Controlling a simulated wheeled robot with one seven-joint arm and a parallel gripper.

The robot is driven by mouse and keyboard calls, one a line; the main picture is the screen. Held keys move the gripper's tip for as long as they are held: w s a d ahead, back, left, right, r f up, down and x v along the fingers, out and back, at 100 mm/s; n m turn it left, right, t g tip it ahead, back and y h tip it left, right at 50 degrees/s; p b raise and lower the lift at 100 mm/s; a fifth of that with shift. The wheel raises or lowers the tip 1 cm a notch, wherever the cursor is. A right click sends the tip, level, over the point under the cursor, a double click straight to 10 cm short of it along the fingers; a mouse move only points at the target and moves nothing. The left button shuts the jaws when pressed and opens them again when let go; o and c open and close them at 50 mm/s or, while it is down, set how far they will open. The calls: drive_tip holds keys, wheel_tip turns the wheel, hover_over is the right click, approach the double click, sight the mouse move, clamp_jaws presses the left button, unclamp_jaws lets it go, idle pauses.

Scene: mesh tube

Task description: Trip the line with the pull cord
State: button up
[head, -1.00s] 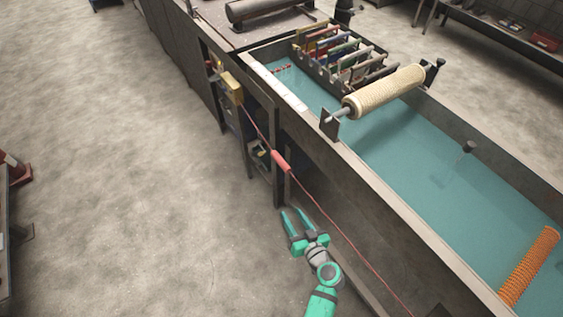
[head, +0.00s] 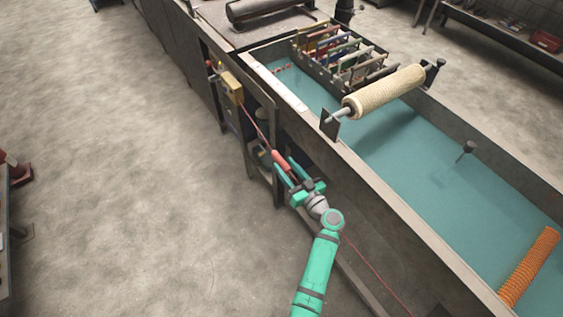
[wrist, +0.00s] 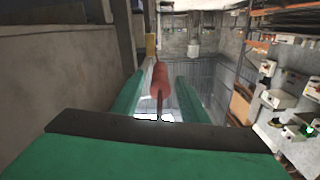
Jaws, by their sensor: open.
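A red cord (head: 375,273) runs along the side of the long bench, with a thicker red grip (head: 281,161) on it. Its upper end meets a yellow box (head: 231,87) on the bench side. My gripper (head: 285,168) is open, its two green fingers beside the red grip in the head view. In the wrist view the red grip (wrist: 159,84) appears between the two open fingers (wrist: 160,98), with the cord running down from it. I cannot tell whether either finger touches it.
The bench wall (head: 380,200) stands close on the right of my gripper. On the bench are a teal bed, a cream roller (head: 385,92), a rack of coloured frames and an orange mesh tube (head: 530,265).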

drive_tip(key=shift+x, duration=1.45)
clamp_jaws()
